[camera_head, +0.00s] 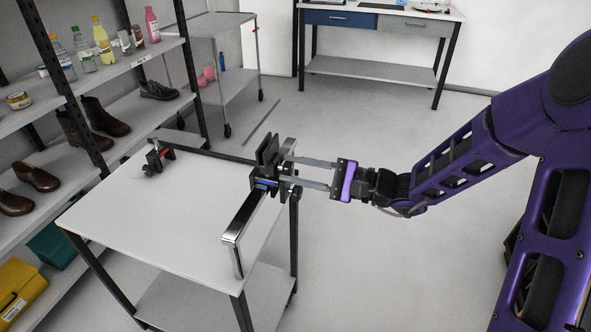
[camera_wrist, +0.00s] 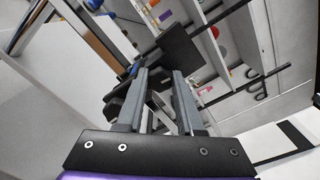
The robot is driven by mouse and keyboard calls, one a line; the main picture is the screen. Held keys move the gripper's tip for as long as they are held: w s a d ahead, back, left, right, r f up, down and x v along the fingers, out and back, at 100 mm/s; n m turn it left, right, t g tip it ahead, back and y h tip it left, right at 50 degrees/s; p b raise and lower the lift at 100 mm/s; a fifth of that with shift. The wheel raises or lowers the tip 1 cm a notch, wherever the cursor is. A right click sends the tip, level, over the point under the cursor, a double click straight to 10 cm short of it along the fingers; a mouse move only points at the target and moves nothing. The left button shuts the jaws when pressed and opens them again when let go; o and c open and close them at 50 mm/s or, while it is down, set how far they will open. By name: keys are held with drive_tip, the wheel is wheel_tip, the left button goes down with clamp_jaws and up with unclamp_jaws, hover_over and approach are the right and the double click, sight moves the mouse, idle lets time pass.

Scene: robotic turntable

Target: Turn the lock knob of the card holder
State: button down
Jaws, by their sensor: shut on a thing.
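The card holder (camera_head: 268,155) is a dark upright block with a blue strip, mounted on a silver rail (camera_head: 246,216) at the right edge of the white table (camera_head: 170,222). In the wrist view its dark flat plate (camera_wrist: 181,47) stands beyond the fingertips. My gripper (camera_head: 290,171) reaches in from the right, and its two long grey fingers meet the holder's right side. It also shows in the wrist view (camera_wrist: 160,76). The fingers are closed on a small part there, apparently the lock knob; the fingers and dark parts around it mostly hide it.
A small clamp-like device with a red part (camera_head: 157,156) stands at the table's far left corner. A shelf (camera_head: 95,75) with bottles and shoes is at left, a grey cart (camera_head: 215,85) behind it. A workbench (camera_head: 380,22) is at the back. The table's middle is clear.

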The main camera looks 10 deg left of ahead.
drive_tip(key=c, duration=0.8)
unclamp_jaws()
